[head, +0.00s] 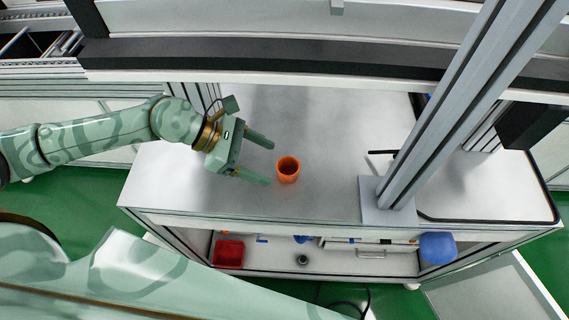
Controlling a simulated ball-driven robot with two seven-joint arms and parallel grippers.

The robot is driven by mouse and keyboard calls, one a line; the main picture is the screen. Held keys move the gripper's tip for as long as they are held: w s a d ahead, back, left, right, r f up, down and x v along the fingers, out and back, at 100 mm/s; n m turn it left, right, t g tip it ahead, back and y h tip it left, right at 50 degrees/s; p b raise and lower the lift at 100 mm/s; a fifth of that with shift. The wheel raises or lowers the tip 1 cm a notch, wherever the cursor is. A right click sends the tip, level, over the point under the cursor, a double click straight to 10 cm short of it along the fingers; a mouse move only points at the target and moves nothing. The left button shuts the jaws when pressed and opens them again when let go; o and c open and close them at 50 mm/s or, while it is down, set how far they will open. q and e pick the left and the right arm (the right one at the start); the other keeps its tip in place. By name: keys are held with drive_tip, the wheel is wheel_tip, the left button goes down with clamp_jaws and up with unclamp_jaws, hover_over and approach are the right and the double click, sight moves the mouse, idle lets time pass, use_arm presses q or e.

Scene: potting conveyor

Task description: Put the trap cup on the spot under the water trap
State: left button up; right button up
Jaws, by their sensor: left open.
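An orange cup (288,176) stands upright on the grey metal tabletop (320,135), left of the metal post. I take it to be the trap cup. My left gripper (271,163) is open, with its two fingers pointing right toward the cup. The cup is just beyond the fingertips, and no contact is clear. No marked spot is clear to me. My right gripper is not in view.
A metal post (447,105) rises from a base plate right of the cup. A small black rod (382,152) sticks out beside it. A lower shelf holds a red bin (229,253) and a small dark round part (302,260). The tabletop around the cup is clear.

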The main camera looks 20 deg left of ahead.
sight(288, 168)
use_arm(q)
drive_tip(key=x, duration=0.7)
drive_tip(key=shift+w+b, duration=0.35)
drive_tip(key=shift+w, duration=0.05)
drive_tip(key=shift+c, duration=0.3)
drive_tip(key=c, duration=1.1)
drive_tip(key=shift+o, duration=0.2)
